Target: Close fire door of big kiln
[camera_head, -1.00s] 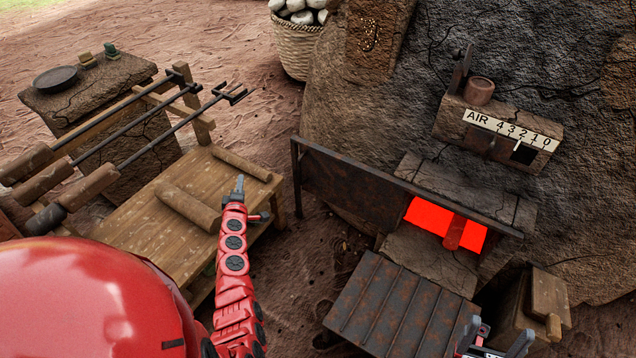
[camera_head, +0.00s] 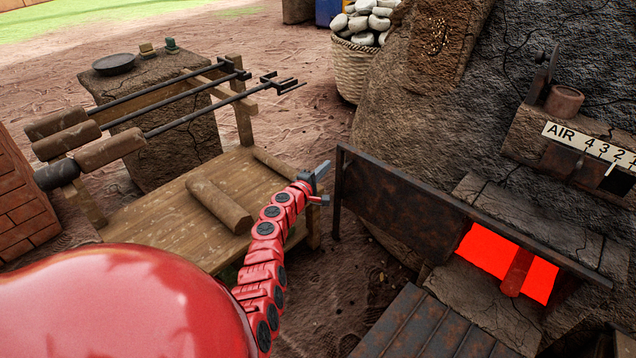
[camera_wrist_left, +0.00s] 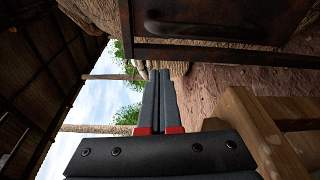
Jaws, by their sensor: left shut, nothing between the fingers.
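The fire door (camera_head: 395,205) is a dark rusty metal plate, swung or slid to the left of the glowing red fire opening (camera_head: 490,252) of the big kiln (camera_head: 425,125). The opening is uncovered. My left gripper (camera_head: 322,170) is shut and empty, just left of the door's left end post, with a small gap in the head view. In the left wrist view the shut fingers (camera_wrist_left: 158,95) point along below the door plate (camera_wrist_left: 200,22), which has a dark handle-like bar (camera_wrist_left: 205,28). My right gripper is not in view.
A wooden table (camera_head: 175,215) with rolled logs stands left of my left arm, with long-handled tools (camera_head: 190,105) on a rack behind. A stone basket (camera_head: 358,65) is at the back. A ribbed metal plate (camera_head: 425,325) lies in front of the opening.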

